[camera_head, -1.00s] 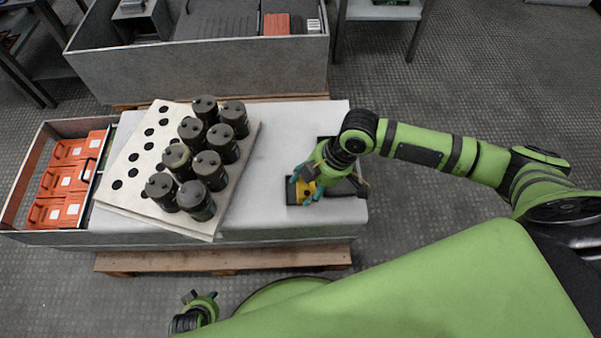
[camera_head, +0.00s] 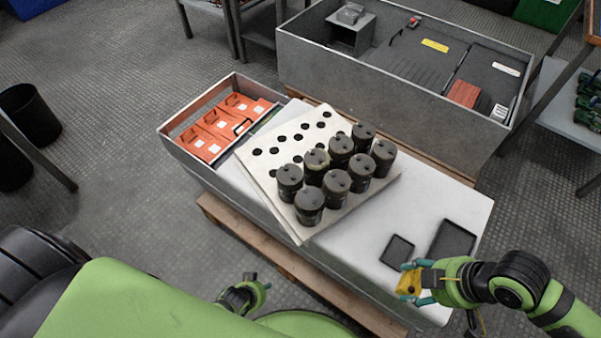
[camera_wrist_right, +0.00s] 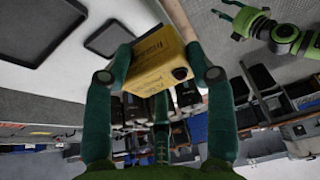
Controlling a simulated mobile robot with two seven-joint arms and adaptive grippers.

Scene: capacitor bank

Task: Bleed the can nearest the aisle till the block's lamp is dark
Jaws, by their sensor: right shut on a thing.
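My right gripper (camera_head: 410,282) is shut on a yellow block (camera_head: 408,284), beside the front right of the pale bench top. In the right wrist view the block (camera_wrist_right: 153,62) sits between the fingers, with small dark print and a dark round part on one face; I see no glow there. Several dark cylindrical cans stand upright on a tilted white holed board (camera_head: 262,175). The frontmost can (camera_head: 309,207) is by the board's near edge. My left gripper (camera_head: 256,287) is open and empty, low in front of the bench.
Two black trays, a small one (camera_head: 397,251) and a larger one (camera_head: 452,241), lie empty on the bench's right. Orange boxes (camera_head: 220,125) fill a bin at its left. A grey walled enclosure (camera_head: 380,97) stands behind. Open floor (camera_head: 130,150) lies left.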

